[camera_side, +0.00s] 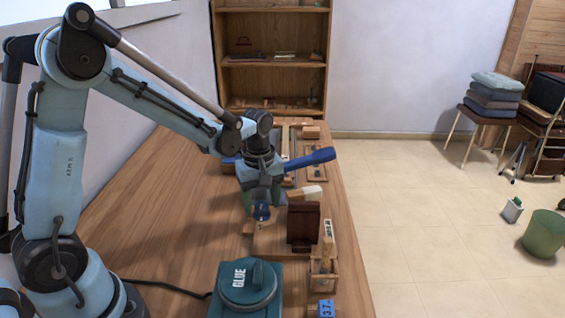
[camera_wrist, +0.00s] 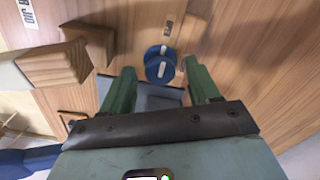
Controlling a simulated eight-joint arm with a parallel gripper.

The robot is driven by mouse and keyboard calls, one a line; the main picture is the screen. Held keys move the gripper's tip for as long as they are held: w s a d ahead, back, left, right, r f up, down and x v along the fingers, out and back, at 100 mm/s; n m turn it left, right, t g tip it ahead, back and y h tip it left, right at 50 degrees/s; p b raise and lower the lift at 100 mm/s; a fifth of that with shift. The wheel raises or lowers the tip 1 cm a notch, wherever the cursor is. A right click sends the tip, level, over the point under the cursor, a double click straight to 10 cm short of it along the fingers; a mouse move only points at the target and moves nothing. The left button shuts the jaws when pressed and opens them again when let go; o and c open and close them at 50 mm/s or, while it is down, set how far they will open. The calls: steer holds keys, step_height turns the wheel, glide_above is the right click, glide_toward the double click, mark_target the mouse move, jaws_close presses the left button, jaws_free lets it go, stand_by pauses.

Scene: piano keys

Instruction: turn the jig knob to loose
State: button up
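The jig knob (camera_wrist: 160,68) is a blue round knob with white marks, on the wooden board in the wrist view. In the side view the knob (camera_side: 262,212) shows at the board's left, just below my gripper. My gripper (camera_wrist: 159,68) has its two green fingers spread, one on each side of the knob. Gaps show between the knob and both fingertips, so it does not look held. In the side view my gripper (camera_side: 263,203) points down over the knob. A small dark label (camera_wrist: 168,24) lies beyond the knob; I cannot read it.
A dark brown block (camera_side: 304,228) stands right of the knob on the board (camera_side: 268,240). A blue lever (camera_side: 312,161) sticks out behind. A glue pot (camera_side: 248,285) and a wooden box (camera_side: 324,278) stand in front. The table's left side (camera_side: 150,215) is clear.

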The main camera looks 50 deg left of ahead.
mark_target(260, 206)
step_height(260, 206, up, 12)
stand_by(0.8)
steer(key=s+d+f+m+t, duration=0.1)
steer(key=s+d+m+t, duration=0.2)
steer(key=s+m+t, duration=0.4)
steer(key=s+m, duration=0.2)
steer(key=m, duration=0.4)
steer(key=shift+s+d+f+m, duration=0.25)
steer(key=shift+s+d+m, duration=0.05)
steer(key=shift+s, duration=0.05)
